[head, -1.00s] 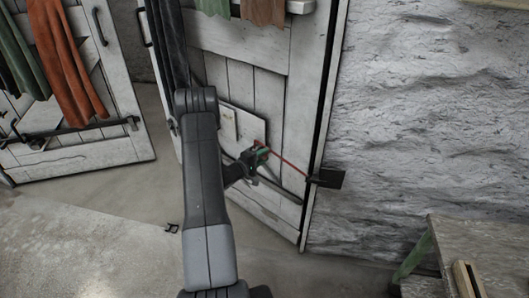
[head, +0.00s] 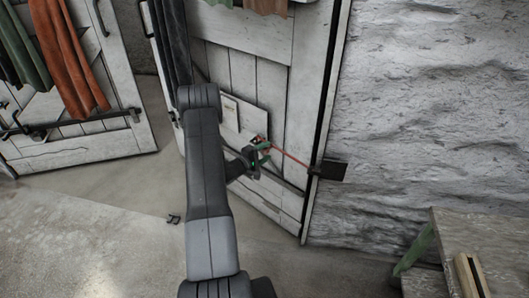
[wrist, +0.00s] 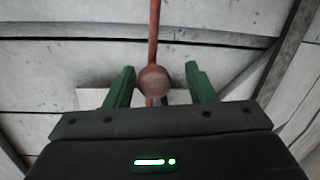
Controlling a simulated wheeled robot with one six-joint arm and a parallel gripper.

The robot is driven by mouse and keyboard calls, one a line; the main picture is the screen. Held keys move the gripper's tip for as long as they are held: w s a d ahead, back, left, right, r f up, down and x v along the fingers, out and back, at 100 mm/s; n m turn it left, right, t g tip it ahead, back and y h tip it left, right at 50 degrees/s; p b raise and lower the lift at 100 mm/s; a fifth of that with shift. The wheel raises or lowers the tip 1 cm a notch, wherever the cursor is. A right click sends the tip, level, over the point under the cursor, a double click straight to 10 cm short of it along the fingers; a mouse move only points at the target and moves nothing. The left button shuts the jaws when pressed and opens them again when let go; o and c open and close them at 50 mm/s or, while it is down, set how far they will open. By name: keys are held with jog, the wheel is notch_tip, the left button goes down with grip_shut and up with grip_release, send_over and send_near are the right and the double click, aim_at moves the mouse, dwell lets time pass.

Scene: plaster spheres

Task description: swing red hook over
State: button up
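The red hook (head: 290,157) is a thin red rod that runs from a dark bracket (head: 333,170) at the door's right edge, up and left across the white plank door (head: 273,95). Its free end lies at my gripper (head: 258,157). In the wrist view the red rod (wrist: 154,40) runs down from the top edge to a round reddish-brown knob (wrist: 153,80). The knob sits between the green fingers of my gripper (wrist: 160,82), with a gap on each side. My gripper is open around it. My arm hides part of the door's left side.
A pale panel (head: 230,108) is on the door behind my gripper. A second white door (head: 90,152) with hanging cloths (head: 78,60) stands at left. A rough stone wall (head: 430,110) is at right, with a wooden bench (head: 465,228) below. The floor at lower left is mostly clear.

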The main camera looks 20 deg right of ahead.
jog(key=shift+r, duration=0.1)
jog(key=v, duration=1.3)
jog(key=shift+s+a, duration=0.2)
jog(key=shift+a, duration=0.15)
jog(key=shift+d, duration=0.1)
jog(key=x, duration=1.3)
jog(key=shift+w+d, duration=0.25)
jog(key=shift+d, duration=0.1)
jog(key=shift+r, duration=0.1)
jog(key=shift+a, duration=0.15)
